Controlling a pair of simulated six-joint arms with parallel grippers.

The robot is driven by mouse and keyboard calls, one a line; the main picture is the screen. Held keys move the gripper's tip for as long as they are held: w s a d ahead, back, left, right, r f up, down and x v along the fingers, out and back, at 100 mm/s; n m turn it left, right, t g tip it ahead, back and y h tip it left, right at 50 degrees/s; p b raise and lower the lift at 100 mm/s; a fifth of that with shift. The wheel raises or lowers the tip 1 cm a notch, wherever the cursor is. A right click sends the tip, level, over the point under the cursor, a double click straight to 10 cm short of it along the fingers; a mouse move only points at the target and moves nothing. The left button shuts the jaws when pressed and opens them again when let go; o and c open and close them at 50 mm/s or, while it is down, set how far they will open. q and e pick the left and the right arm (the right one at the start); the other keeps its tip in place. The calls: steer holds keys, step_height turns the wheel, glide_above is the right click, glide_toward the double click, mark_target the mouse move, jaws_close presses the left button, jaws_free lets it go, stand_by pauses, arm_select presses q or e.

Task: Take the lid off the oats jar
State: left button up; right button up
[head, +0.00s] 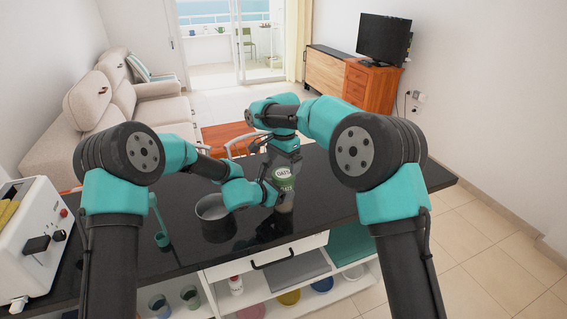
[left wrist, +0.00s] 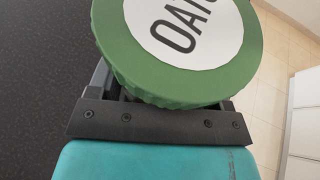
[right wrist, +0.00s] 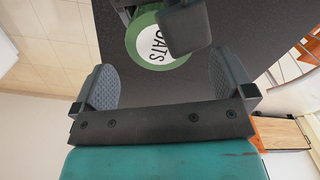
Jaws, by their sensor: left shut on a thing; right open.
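The oats jar (head: 285,201) stands on the dark counter, with its green lid (head: 284,174) on top, marked OATS on a white label. The lid fills much of the left wrist view (left wrist: 180,45) and shows at the top of the right wrist view (right wrist: 150,52). My left gripper (head: 268,192) is shut on the oats jar from the left side, below the lid. My right gripper (right wrist: 165,85) is open and empty, above and behind the lid in the head view, its two pads apart. Part of the jar is hidden by my left gripper.
A grey metal pot (head: 213,222) stands left of the jar, close to my left arm. The counter (head: 420,180) is clear at the right.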

mark_target(284, 173)
step_height(284, 173, up, 4)
steer(key=shift+f, duration=0.25)
steer(key=shift+f, duration=4.05)
steer(key=c, duration=0.9)
steer(key=o, duration=0.9)
